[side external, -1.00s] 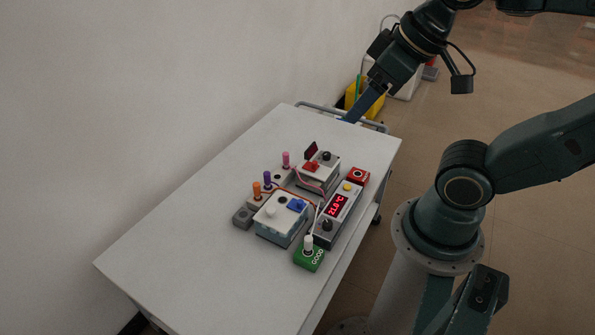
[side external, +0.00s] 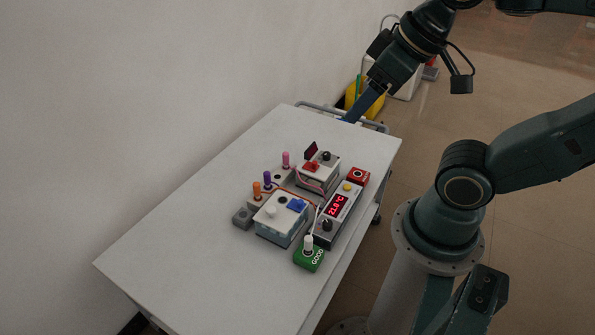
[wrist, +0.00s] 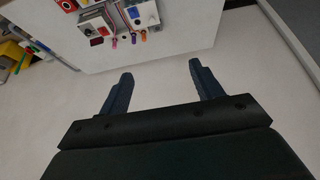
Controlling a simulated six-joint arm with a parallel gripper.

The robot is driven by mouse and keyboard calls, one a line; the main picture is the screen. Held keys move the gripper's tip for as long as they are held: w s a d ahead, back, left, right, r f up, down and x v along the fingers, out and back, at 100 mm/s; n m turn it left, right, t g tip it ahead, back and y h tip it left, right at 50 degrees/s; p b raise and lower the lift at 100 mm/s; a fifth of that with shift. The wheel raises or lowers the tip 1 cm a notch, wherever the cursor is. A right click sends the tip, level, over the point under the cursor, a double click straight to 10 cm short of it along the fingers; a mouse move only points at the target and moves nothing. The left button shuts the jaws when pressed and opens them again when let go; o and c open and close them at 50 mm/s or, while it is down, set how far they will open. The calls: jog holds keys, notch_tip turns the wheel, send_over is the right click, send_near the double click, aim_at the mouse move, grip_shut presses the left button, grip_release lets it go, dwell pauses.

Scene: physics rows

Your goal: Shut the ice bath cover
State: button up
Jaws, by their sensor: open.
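The ice bath appears to be the white box with a blue piece (side external: 282,217), near the middle of the cart top in the side view. The small blue piece (side external: 297,205), perhaps its cover, is on its top; I cannot tell whether it is raised or flat. Behind it, another white box (side external: 318,181) has a dark red flap (side external: 311,150) standing upright and a red patch on top. My gripper (side external: 350,117) is over the cart's far end, well away from both boxes. In the wrist view my gripper (wrist: 160,70) is open, with nothing between its fingers.
A device with a red display (side external: 338,206) stands beside the boxes, with a red block (side external: 358,175) and a green block (side external: 309,255). Orange, purple and pink pegs (side external: 267,180) stand along the left, and thin wires run between. The white cart top (side external: 190,235) is bare elsewhere.

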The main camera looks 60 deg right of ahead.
jog(key=shift+w, duration=0.1)
jog(key=c, duration=0.7)
jog(key=shift+w+d+f+m, duration=0.2)
jog(key=shift+w+m, duration=0.2)
jog(key=shift+w, duration=0.05)
grip_shut()
jog(key=w+d+f+m+g, duration=0.2)
jog(key=w+d+f+m, duration=0.7)
jog(key=w+f+m, duration=0.3)
jog(key=s+d+f+m+y, duration=0.1)
jog(key=d+f+m, duration=0.2)
jog(key=f, duration=0.4)
jog(key=d+f+m+y, duration=0.1)
jog(key=d+f+m, duration=0.2)
jog(key=f+m, duration=0.3)
jog(key=s+d+f+m+y, duration=0.1)
jog(key=d+f+m, duration=0.2)
jog(key=f+m, duration=0.2)
notch_tip(320, 180, down, 4)
jog(key=shift+s+d+r, duration=0.2)
jog(key=shift+s, duration=0.1)
